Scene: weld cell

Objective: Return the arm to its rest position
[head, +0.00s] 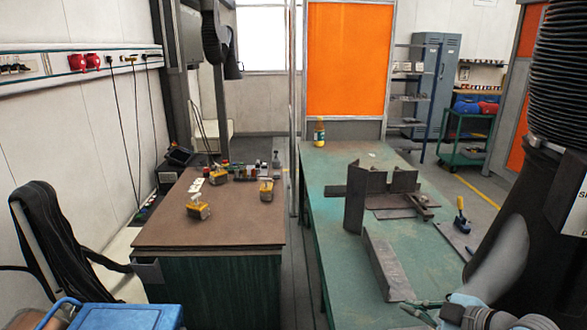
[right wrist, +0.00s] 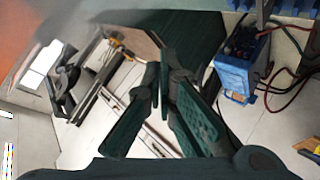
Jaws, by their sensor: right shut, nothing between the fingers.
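My right gripper (head: 418,308) shows at the bottom right of the head view, with my pale forearm behind it. It appears beside the near part of the green welding table (head: 340,262), close to the end of a long steel piece. In the right wrist view my right gripper (right wrist: 165,78) has its dark green fingers shut with nothing between them. My left gripper is in neither view.
Steel plates and an angle piece (head: 388,265) lie on the green table, with a yellow-capped bottle (head: 319,132) at its far end. A brown-topped bench (head: 225,230) holds small yellow items. A blue machine (head: 125,316) stands at the front left; it also shows in the wrist view (right wrist: 240,72).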

